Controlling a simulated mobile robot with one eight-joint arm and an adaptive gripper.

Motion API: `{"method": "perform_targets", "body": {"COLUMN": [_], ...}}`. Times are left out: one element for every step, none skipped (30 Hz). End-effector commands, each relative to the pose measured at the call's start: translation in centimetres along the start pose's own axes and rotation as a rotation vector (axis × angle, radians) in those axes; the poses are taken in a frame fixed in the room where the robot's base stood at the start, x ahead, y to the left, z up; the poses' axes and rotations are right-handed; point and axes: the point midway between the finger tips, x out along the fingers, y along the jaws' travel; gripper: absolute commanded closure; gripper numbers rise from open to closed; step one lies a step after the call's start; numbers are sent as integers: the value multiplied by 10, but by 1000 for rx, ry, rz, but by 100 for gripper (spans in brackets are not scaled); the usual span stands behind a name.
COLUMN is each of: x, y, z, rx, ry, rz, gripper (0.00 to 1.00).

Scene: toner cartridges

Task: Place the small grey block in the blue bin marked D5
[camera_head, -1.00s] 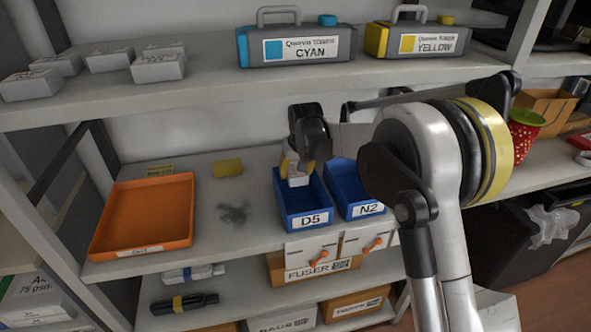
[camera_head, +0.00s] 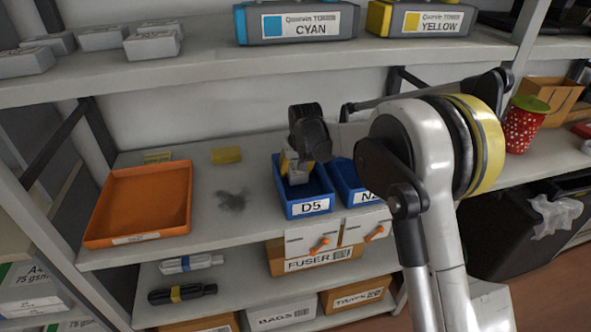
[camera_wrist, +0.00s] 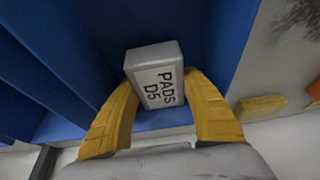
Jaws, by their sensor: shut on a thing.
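My gripper (camera_head: 298,166) points down into the open blue bin marked D5 (camera_head: 307,207) on the middle shelf. Its yellow fingers, also in the wrist view (camera_wrist: 160,102), are shut on the small grey block (camera_wrist: 152,57), labelled "PADS D5". In the head view the block (camera_head: 299,175) is partly hidden by the fingers and sits within the bin's opening. The bin's blue walls (camera_wrist: 228,35) surround the block in the wrist view. I cannot tell whether the block touches the bin floor.
A blue bin marked N2 (camera_head: 347,185) stands directly right of D5, partly behind my arm. An orange tray (camera_head: 140,236) lies to the left, with a dark smudge (camera_head: 232,201) between. The upper shelf (camera_head: 200,75) holds grey boxes and toner cartridges above.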

Motion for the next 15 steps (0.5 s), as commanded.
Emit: {"method": "perform_targets", "body": {"x": [2, 2, 3, 4, 4, 5, 5, 6, 7, 7, 8, 8, 9, 10, 10], "y": [0, 0, 0, 0, 0, 0, 0, 0, 0, 0, 0, 0, 0, 0, 0], "z": [1, 1, 1, 1, 2, 2, 2, 2, 3, 3, 3, 3, 4, 4, 4], "rx": [0, 0, 0, 0, 0, 0, 0, 0, 0, 0, 0, 0, 0, 0, 0], "ry": [0, 0, 0, 0, 0, 0, 0, 0, 0, 0, 0, 0, 0, 0, 0], "rz": [0, 0, 0, 0, 0, 0, 0, 0, 0, 0, 0, 0, 0, 0, 0], "gripper": [83, 83, 83, 83, 83, 83, 83, 83, 83, 83, 83, 83, 83, 83, 42]}}
